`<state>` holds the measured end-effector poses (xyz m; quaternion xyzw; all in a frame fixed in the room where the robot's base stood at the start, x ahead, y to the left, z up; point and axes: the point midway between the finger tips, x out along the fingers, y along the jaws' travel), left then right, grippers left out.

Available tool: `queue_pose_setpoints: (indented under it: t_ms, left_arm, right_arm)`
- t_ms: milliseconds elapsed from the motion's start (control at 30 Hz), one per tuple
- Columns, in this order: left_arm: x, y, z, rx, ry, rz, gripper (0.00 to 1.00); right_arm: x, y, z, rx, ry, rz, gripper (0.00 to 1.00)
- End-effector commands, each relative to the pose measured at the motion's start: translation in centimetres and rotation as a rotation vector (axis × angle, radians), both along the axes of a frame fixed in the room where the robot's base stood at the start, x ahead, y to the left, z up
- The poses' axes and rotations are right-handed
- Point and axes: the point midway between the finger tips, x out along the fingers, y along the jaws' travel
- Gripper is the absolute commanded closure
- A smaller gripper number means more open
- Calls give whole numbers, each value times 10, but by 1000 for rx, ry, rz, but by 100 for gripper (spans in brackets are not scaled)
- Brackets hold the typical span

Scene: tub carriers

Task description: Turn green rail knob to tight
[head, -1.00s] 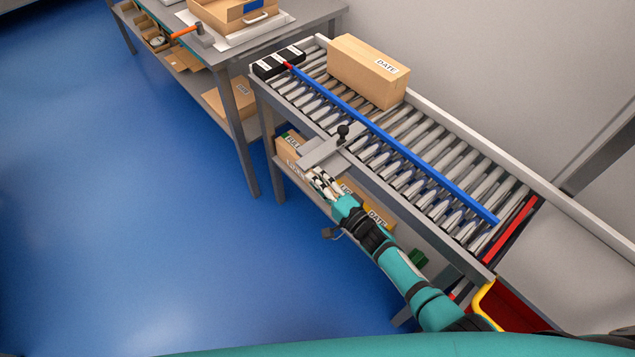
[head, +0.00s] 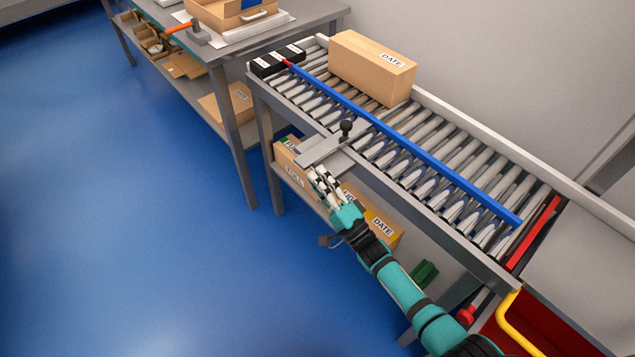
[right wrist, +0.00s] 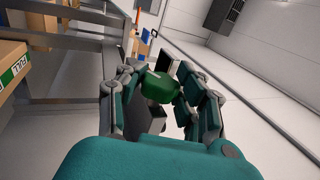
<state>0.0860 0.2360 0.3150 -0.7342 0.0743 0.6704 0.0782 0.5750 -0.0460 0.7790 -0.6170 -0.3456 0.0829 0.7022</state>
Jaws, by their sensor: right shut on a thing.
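The green rail knob (right wrist: 158,90) is between the fingers of my right gripper (right wrist: 160,84) in the right wrist view. The fingers are shut on it from both sides. It has a small pale mark on its face. In the head view my right gripper (head: 324,182) is just below and in front of the grey bracket (head: 333,147) on the conveyor's near rail. There the bracket and my fingers hide the green knob. I cannot tell how far it is turned. My left gripper is not in view.
A black ball-topped knob (head: 346,127) stands on the bracket. A blue rail (head: 400,140) runs along the rollers, with a carton (head: 371,68) behind it. Boxes (head: 382,228) sit on the shelf below. A red bin (head: 530,325) is at lower right. Blue floor at left is clear.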

Motion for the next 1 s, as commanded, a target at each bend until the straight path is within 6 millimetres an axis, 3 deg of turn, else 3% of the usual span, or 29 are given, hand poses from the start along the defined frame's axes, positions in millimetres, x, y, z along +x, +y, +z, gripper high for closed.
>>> queue_pose_setpoints:
  t_ms: [200,233,400,767,1000]
  left_arm:
    - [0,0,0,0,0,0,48]
    - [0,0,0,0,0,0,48]
    - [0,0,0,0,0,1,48]
    - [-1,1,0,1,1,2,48]
    - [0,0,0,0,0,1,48]
  right_arm:
    - [-2,-1,-4,-5,9,0,99]
    - [-2,-1,-4,-5,9,0,63]
    - [-1,0,-3,-4,7,0,41]
    - [-5,-3,-5,-3,5,0,40]
    - [-38,-27,-22,-6,7,1,40]
